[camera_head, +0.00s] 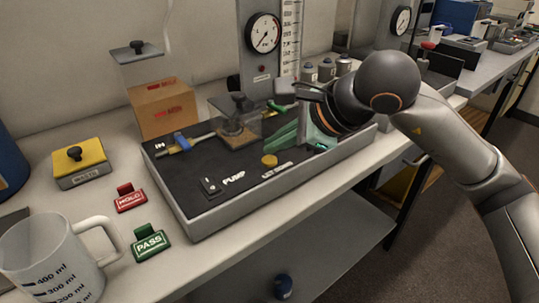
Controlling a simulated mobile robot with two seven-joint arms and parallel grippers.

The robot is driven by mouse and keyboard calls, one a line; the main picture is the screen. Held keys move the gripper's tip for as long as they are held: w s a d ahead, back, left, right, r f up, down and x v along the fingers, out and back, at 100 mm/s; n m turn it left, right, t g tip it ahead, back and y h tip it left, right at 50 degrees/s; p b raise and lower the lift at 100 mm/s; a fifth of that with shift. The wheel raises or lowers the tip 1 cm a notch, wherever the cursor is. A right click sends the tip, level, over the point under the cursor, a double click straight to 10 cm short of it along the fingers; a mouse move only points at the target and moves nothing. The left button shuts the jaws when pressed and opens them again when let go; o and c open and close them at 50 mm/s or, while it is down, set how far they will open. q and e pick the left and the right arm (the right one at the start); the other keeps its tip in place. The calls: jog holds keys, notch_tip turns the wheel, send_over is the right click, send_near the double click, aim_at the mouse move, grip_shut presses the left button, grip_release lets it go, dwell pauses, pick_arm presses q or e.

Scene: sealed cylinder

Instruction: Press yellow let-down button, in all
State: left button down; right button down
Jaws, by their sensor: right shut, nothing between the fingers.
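The yellow button (270,160) is a small round knob on the dark top of the pump tray (205,222), right of the PUMP label. My right gripper (318,112) reaches in from the right over the back right part of the tray. It is shut and empty, above and to the right of the yellow button, apart from it in the picture. Its fingertips are partly hidden by its own body. My left gripper is not in view.
A clear box with a dark knob (238,101) stands on the tray beside a blue-handled valve (181,141). A pressure gauge (263,33) rises behind. Red HOLD (130,198) and green PASS (150,243) signs and a measuring jug (48,262) stand at the front left.

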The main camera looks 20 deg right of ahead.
aim_at(276, 162)
jog(key=shift+r, duration=0.1)
jog(key=shift+r, duration=0.25)
notch_tip(276, 162, up, 5)
jog(key=p, duration=0.3)
jog(key=shift+f+p, duration=0.2)
jog(key=shift+p, duration=0.1)
jog(key=shift+f, duration=0.1)
dwell(0.4)
